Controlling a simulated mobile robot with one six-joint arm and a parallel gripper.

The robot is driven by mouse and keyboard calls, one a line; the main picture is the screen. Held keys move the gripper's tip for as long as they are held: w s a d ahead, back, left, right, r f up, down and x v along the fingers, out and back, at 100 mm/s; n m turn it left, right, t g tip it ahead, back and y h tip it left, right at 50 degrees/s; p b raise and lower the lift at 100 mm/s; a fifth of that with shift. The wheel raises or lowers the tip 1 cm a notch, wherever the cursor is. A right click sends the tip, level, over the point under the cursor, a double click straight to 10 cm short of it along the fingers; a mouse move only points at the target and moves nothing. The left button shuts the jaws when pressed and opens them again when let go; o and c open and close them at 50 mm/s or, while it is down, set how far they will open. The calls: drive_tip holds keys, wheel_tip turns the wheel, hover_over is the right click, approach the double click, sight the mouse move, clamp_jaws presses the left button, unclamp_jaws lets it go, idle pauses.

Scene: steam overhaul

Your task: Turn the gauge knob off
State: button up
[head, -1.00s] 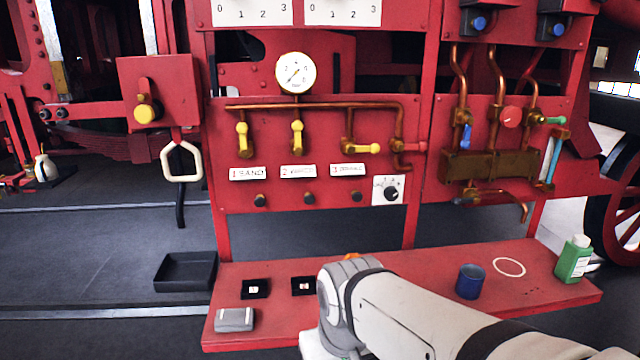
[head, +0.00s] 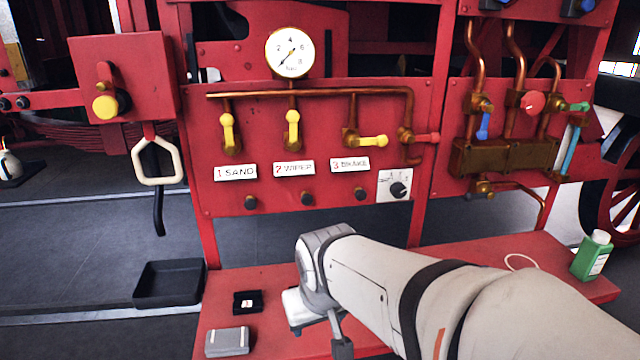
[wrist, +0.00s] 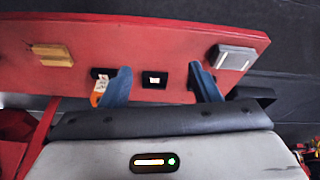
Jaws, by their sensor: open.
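A round white gauge (head: 290,52) stands above the copper pipe on the red panel in the head view. Its needle appears to slant to the lower left. A black knob (head: 398,189) sits on a white marked plate at the panel's lower right; I take it as the gauge knob. Its markings are too small to read. My gripper (wrist: 160,84) is open and empty in the wrist view, its two blue fingers spread above the red bench. It is apart from the knob, which does not show in the wrist view. In the head view my arm hides most of the gripper.
The red bench (head: 265,335) holds a grey box (head: 227,342), a small black tray (head: 248,302) and a green bottle (head: 592,256). A larger black tray (head: 169,284) lies at left.

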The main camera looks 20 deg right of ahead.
drive_tip(key=shift+o, duration=0.2)
drive_tip(key=w+d+r+m+t+h, duration=0.1)
drive_tip(key=w+d+t, duration=0.4)
drive_tip(key=w+d, duration=0.9)
drive_tip(key=shift+d+r+m+t+h, duration=0.3)
drive_tip(key=shift+d+m+h, duration=0.3)
drive_tip(key=shift+d+h, duration=0.45)
drive_tip(key=t, duration=0.8)
approach(400, 194)
drive_tip(key=x, duration=0.2)
drive_tip(key=p+x, duration=0.1)
drive_tip(key=x, duration=0.6)
drive_tip(key=shift+w, duration=0.35)
drive_tip(key=shift+r, duration=0.1)
drive_tip(key=shift+c, duration=0.4)
drive_tip(key=c, duration=0.9)
